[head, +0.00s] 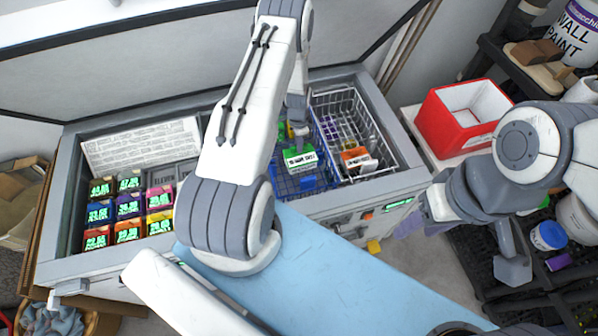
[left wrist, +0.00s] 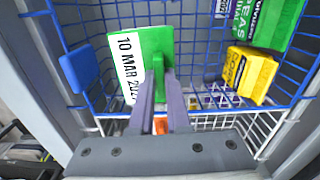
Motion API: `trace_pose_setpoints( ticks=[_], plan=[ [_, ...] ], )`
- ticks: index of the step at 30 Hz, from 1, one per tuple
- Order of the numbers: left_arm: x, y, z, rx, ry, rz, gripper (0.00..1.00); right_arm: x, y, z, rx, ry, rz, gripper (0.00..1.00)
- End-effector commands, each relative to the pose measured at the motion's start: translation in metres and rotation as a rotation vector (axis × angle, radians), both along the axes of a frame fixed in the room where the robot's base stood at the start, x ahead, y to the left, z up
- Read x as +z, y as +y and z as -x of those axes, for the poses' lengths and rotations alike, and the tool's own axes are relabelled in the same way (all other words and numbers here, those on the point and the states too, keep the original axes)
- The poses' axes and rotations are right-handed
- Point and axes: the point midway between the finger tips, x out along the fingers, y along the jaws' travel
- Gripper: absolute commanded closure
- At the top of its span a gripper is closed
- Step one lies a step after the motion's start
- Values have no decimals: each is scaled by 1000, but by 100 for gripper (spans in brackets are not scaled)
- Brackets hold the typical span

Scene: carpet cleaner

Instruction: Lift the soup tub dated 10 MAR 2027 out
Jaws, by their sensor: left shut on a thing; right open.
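The soup tub (head: 299,160) is green with a white label, and the label reads 10 MAR 202… in the left wrist view (left wrist: 152,45), its end hidden. My left gripper (head: 298,140) is shut on the tub's green edge, with its purple fingers (left wrist: 158,75) meeting there. The tub is over the blue wire basket (head: 288,186) in the open chest freezer; I cannot tell how high it is above the basket floor. My right gripper (head: 410,226) is open and empty, outside the freezer's front right.
A white wire basket (head: 378,128) holding an orange tub (head: 356,158) stands right of the blue one. Several colored, dated tubs fill the freezer's left. A red cooler (head: 450,126) stands right.

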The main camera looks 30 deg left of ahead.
Motion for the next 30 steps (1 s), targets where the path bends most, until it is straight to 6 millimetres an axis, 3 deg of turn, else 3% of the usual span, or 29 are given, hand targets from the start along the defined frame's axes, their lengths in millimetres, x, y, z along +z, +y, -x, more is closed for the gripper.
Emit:
trace_pose_setpoints(
  ticks=[30],
  plan=[
    [63, 0, -1, 0, -1, 0, 100, 41, 0, 0, 5, 0, 0, 50]
  ],
)
